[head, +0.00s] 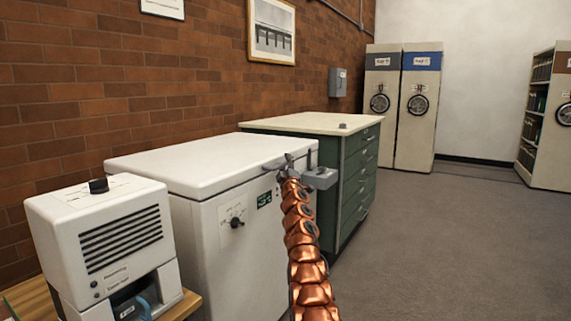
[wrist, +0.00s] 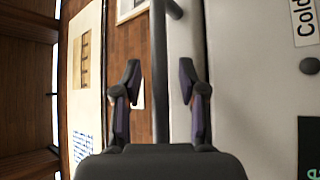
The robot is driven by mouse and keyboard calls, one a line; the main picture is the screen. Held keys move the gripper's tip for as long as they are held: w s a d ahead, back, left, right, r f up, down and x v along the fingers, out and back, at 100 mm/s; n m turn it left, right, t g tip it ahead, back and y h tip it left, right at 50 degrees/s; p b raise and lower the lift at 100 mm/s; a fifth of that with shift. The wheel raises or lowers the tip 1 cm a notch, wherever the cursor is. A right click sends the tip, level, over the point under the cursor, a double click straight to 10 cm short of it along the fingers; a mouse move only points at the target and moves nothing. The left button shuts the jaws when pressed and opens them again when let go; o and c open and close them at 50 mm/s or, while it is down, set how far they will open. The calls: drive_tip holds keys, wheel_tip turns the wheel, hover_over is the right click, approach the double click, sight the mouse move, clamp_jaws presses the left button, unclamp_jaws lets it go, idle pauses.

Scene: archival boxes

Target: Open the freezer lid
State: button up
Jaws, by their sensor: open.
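The white chest freezer (head: 250,245) stands against the brick wall, its lid (head: 205,163) lying flat and closed. A dial and a small dark display are on its front. My gripper (head: 289,165) is at the front right edge of the lid, small and partly hard to make out there. In the wrist view my gripper (wrist: 160,66) is open, with one finger on each side of a grey bar handle (wrist: 160,110). The bar lies between the fingers with gaps visible on both sides. The lid's white edge (wrist: 187,40) and the seam below it show beside the handle.
A white device (head: 105,235) with a vent stands on a wooden table at the left. A green drawer cabinet (head: 355,185) with a pale top stands beyond the freezer. Shelving units (head: 420,110) are at the back. The grey floor at the right is clear.

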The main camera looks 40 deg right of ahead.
drive_tip(key=shift+c, duration=0.2)
clamp_jaws()
idle(0.6)
